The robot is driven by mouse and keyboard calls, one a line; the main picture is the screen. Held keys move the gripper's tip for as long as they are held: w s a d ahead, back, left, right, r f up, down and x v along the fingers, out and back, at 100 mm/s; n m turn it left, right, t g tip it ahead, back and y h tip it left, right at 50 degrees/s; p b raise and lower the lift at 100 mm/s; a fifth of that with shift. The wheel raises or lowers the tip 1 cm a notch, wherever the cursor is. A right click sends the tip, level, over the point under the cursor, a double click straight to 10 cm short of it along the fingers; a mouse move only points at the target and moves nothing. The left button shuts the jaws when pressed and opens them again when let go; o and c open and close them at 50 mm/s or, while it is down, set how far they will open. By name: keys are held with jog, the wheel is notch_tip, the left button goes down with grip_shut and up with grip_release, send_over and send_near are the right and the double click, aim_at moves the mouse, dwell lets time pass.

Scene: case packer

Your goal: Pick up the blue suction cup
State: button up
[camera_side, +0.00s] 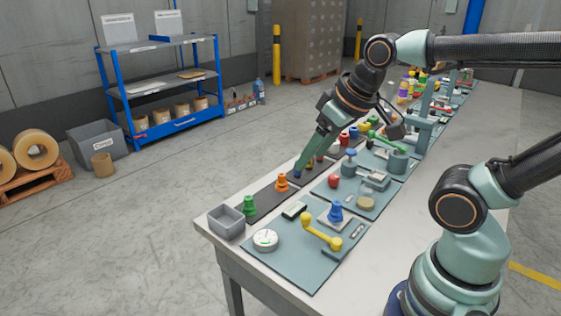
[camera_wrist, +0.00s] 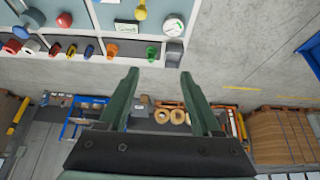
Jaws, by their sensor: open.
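The blue suction cup (camera_side: 298,173) stands in the row of coloured cups along the left edge of the table, just behind the orange cup (camera_side: 282,183). In the side view my gripper (camera_side: 305,165) is directly over and beside it and partly covers it; I cannot tell whether they touch. In the wrist view the blue cup (camera_wrist: 89,51) is small, above and left of the fingers, next to the orange cup (camera_wrist: 112,50). My gripper (camera_wrist: 158,77) has its two fingers wide apart with nothing between them.
A green cup (camera_side: 249,206) and a grey bin (camera_side: 226,221) stand at the row's near end. A teal board (camera_side: 290,262) carries a blue knob (camera_side: 336,212), a yellow handle (camera_side: 320,232) and a dial (camera_side: 265,239). More boards and parts crowd the table behind.

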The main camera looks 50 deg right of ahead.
jog(key=m+g, duration=0.6)
jog(key=m, duration=1.5)
send_over(337, 202)
notch_tip(337, 202, down, 10)
jog(key=f, duration=0.6)
jog(key=shift+s+f, duration=0.3)
jog(key=shift+s, duration=0.1)
jog(key=shift+w+f, duration=0.2)
jog(key=shift+f, duration=1.15)
jog(key=shift+w+f, duration=0.2)
jog(key=shift+f, duration=1.15)
grip_shut()
